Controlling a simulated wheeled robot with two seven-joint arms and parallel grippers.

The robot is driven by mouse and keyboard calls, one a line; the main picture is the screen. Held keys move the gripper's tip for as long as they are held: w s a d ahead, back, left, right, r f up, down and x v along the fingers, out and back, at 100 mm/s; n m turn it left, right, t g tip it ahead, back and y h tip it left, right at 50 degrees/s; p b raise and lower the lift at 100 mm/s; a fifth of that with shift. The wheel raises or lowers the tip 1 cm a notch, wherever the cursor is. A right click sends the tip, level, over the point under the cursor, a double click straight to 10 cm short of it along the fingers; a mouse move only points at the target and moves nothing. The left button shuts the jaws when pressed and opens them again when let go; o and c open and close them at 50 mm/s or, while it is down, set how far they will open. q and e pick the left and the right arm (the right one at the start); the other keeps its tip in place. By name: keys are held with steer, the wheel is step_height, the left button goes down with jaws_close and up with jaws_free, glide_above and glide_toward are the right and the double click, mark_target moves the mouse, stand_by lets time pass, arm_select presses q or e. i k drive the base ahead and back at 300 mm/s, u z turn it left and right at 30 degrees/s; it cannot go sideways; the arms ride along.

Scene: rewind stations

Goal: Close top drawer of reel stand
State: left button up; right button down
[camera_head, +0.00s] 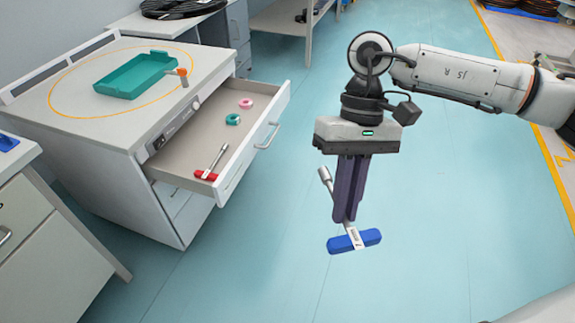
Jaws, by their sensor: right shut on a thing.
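The reel stand (115,95) is a white cabinet at the left. Its top drawer (250,155) is pulled open toward the right, with a bar handle (267,135) on its front. In the drawer lie a pink ring (246,103), a teal ring (233,119) and a red-handled tool (206,175). My right gripper (346,215) points down over the floor, to the right of the drawer and apart from it. It is shut on a blue-handled tool (368,238) with a metal shaft. My left gripper is not in view.
A teal tray (137,74) stands inside a yellow ring on the stand's top, with an orange-tipped item at its corner. Another cabinet (25,215) is at the lower left. A bench (285,20) stands behind. The blue floor right of the drawer is clear.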

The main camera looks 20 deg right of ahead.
mark_target(196, 144)
steer(key=z, duration=1.05)
steer(key=i, duration=1.35)
steer(key=u, duration=0.45)
